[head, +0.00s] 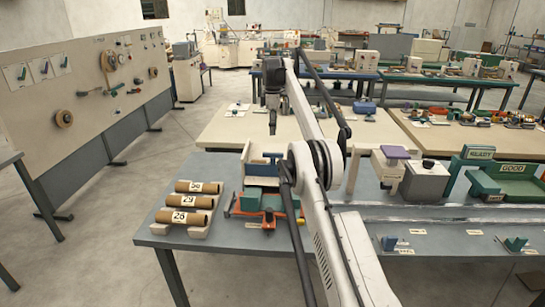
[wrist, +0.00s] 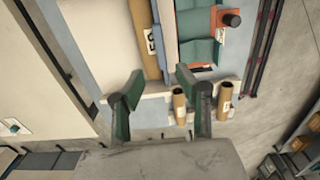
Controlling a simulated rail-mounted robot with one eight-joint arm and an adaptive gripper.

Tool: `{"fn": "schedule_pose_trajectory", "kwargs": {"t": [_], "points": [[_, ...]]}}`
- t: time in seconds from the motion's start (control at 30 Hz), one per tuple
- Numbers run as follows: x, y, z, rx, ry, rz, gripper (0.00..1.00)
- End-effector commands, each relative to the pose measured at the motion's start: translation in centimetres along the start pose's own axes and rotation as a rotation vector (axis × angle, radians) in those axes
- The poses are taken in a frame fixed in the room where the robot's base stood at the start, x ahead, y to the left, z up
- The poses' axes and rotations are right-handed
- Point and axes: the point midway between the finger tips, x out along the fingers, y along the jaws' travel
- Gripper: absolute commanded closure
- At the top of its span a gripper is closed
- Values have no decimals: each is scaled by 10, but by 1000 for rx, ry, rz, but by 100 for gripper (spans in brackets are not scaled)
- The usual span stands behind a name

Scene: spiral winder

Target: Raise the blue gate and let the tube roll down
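A blue panel between cream posts (head: 262,158), which looks like the gate, stands at the back left of the grey-blue table in the head view. In the wrist view a long brown tube (wrist: 146,38) with a white label lies against a blue strip (wrist: 167,40); I cannot tell for sure that this strip is the gate. My gripper (head: 272,130) hangs above the table's far side, apart from the blue panel. In the wrist view its green-padded fingers (wrist: 152,88) are spread, with nothing between them. My arm hides part of the winder.
Numbered brown tubes (head: 190,201) lie on a cream rack at the left table end. An orange and teal device (head: 268,204) stands beside them. A grey box (head: 425,181) and a green GOOD tray (head: 510,183) stand right.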

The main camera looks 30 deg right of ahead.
Motion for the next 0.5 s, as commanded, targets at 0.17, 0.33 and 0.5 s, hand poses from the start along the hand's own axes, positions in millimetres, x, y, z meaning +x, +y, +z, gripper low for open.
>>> {"fn": "schedule_pose_trajectory", "kwargs": {"t": [0.17,0.33,0.5], "points": [[27,0,0,0,0,0,67],[49,0,0,0,0,0,67],[75,0,0,0,0,0,67]]}}
